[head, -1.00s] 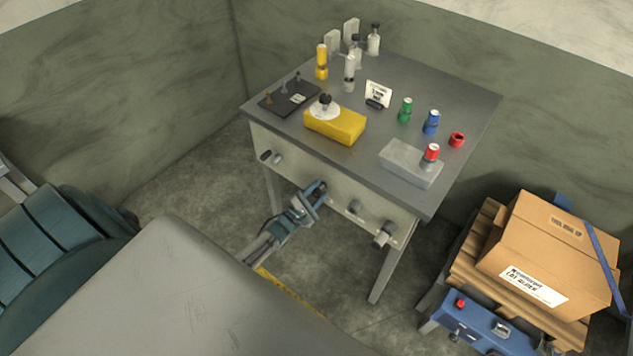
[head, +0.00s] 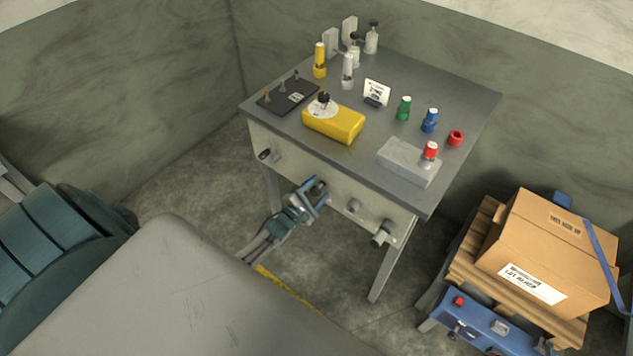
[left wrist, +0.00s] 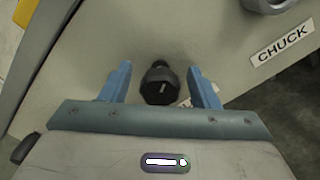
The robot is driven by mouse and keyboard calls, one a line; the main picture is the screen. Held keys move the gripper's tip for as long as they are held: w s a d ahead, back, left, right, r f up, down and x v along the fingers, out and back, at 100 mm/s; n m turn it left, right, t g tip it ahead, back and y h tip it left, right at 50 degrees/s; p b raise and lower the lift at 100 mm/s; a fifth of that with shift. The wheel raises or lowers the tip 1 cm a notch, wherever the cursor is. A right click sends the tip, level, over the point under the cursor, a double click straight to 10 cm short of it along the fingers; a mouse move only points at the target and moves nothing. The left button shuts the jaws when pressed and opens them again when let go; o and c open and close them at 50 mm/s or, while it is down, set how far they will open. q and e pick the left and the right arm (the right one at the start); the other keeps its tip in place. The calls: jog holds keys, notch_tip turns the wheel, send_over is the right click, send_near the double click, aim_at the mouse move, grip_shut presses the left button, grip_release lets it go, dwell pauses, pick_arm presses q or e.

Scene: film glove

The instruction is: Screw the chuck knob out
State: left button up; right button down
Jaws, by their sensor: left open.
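In the left wrist view a black knob (left wrist: 161,86) with a white mark on its face stands out from the pale panel on a thin shaft. The fingers of my left gripper (left wrist: 159,69) are open on either side of it, with gaps visible. A CHUCK label (left wrist: 283,43) is on the panel to the right, below a grey knob (left wrist: 265,4) cut by the top edge. Another label is mostly hidden behind the right finger, so I cannot tell what it says. In the head view my left gripper (head: 314,191) is at the bench's front panel. My right gripper is out of view.
The bench top (head: 450,110) holds a yellow block (head: 338,124), bottles and coloured pieces. A cardboard box (head: 535,240) rests on a pallet at right.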

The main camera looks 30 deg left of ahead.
pick_arm(q)
jog(key=s+b, duration=0.2)
jog(key=s, duration=0.8)
jog(key=shift+s+a, duration=0.35)
jog(key=shift+a, duration=0.1)
